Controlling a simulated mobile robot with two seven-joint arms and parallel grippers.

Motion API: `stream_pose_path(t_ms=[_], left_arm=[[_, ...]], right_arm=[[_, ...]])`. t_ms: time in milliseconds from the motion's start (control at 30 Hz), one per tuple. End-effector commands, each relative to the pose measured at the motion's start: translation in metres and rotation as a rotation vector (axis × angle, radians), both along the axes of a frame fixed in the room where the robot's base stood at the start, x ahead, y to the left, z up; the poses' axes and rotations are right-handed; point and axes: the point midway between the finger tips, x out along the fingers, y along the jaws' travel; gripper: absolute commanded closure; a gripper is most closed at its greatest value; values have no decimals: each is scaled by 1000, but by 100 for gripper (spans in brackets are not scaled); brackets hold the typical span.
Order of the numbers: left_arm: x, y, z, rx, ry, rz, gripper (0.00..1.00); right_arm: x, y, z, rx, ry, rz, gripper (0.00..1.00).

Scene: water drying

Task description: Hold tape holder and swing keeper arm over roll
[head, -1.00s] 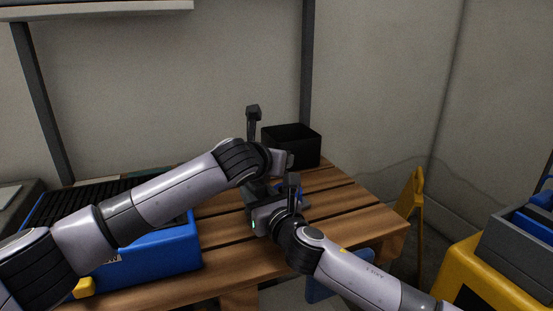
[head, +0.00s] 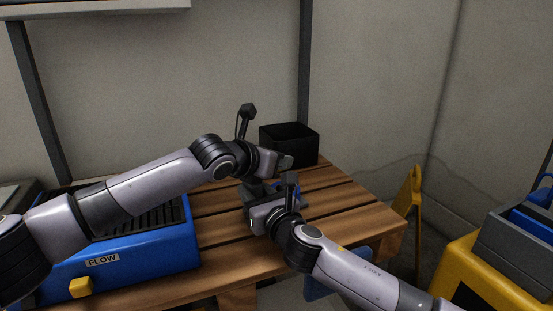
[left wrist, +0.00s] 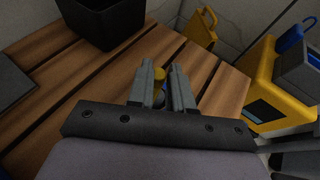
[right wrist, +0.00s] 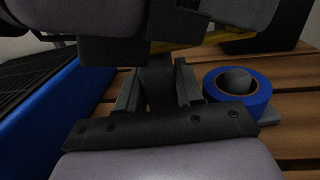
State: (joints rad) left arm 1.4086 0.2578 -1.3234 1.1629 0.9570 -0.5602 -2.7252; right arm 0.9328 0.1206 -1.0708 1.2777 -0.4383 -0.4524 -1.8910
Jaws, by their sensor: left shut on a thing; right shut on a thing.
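The blue tape roll (right wrist: 248,101) lies flat on the grey base of the tape holder (right wrist: 272,116), seen in the right wrist view. My right gripper (right wrist: 156,76) is shut on a dark upright part of the holder, to the left of the roll. The yellow keeper arm (right wrist: 186,44) crosses above, partly hidden by my left gripper. In the left wrist view, my left gripper (left wrist: 160,76) is shut on the yellow end of the keeper arm (left wrist: 159,73). In the head view, my left gripper (head: 284,160) is just above and behind the holder, which is mostly hidden by my arms.
A black open bin (head: 290,142) stands at the back right of the slatted wooden table (head: 345,205). A blue box (head: 150,258) with a black grate is at the left. A yellow unit (head: 470,270) stands right of the table. The table's right end is clear.

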Motion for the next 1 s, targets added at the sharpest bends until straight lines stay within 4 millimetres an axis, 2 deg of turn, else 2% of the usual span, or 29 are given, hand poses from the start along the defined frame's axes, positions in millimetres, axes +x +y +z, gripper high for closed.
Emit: stream_pose_path(t_ms=[467,500,567,1000], left_arm=[[-4,-3,0,-4,2,-38,100],[-4,-3,0,-4,2,-38,77],[-3,-3,0,-4,2,-38,57],[-6,2,2,-2,-1,-35,57]], right_arm=[[1,0,1,0,-1,-2,97],[1,0,1,0,-1,-2,97],[1,0,1,0,-1,-2,97],[0,0,1,0,-1,-1,97]])
